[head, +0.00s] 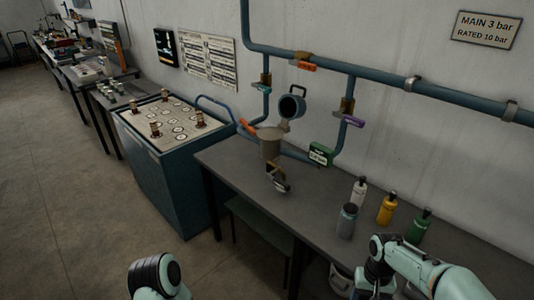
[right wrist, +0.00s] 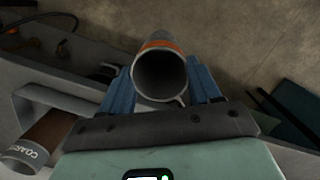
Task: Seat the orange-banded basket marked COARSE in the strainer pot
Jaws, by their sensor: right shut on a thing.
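My right gripper (right wrist: 160,85) is shut on a hollow grey cylindrical basket with an orange band (right wrist: 160,45). Its open end faces the wrist camera, and no lettering shows on it. A second, brown-bodied cylinder (right wrist: 42,138) lies at the lower left of the right wrist view, with lettering that starts COARS on its grey end. In the head view the tan strainer pot (head: 270,145) is on the pipework above the bench, with its round lid (head: 291,106) swung up. My right arm is at the lower right, its fingers hidden there. My left arm shows at the bottom, without its fingers.
Several bottles, including a yellow one (head: 386,209) and a green one (head: 419,226), stand on the grey bench (head: 232,163). Blue pipes with orange and purple (head: 351,121) handles run along the wall. A blue cabinet (head: 170,180) stands left of the bench.

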